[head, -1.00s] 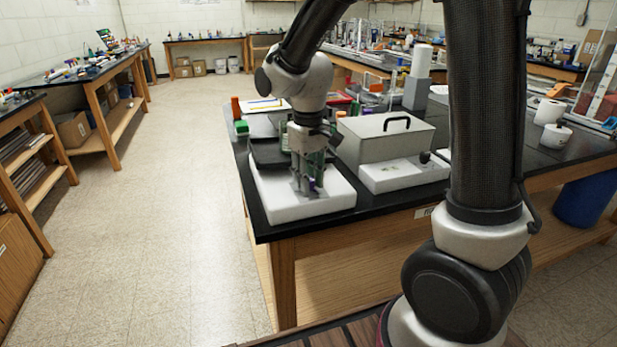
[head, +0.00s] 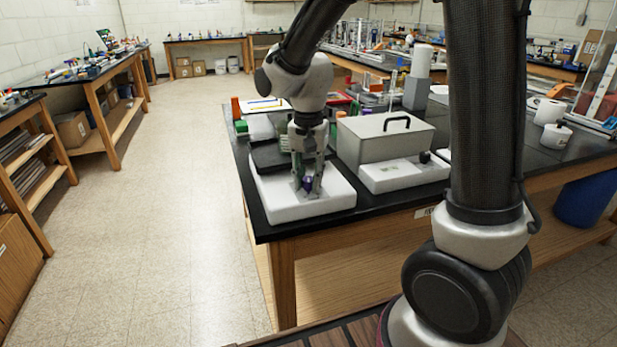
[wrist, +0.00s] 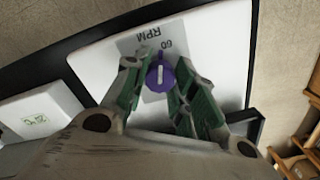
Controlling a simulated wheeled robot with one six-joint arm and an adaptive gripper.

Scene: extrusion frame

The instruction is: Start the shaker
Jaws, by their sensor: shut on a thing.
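The shaker (head: 330,205) is a white box with a dark platform (head: 275,155) on its back part, standing at the near left corner of the black bench. A purple knob (head: 307,184) with a white pointer line sits on its front top. In the wrist view the knob (wrist: 160,76) is beside a grey label (wrist: 150,42) reading "60 RPM". My gripper (head: 308,186) points down over the shaker, with its green-padded fingers on either side of the knob. In the wrist view my gripper (wrist: 158,88) is shut on the knob.
A grey lidded box (head: 385,140) with a black handle, on a white base with a black knob, stands close to the right of my gripper. Green and orange items (head: 237,110) and papers lie behind. The bench's front edge is close to the shaker. The floor at left is clear.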

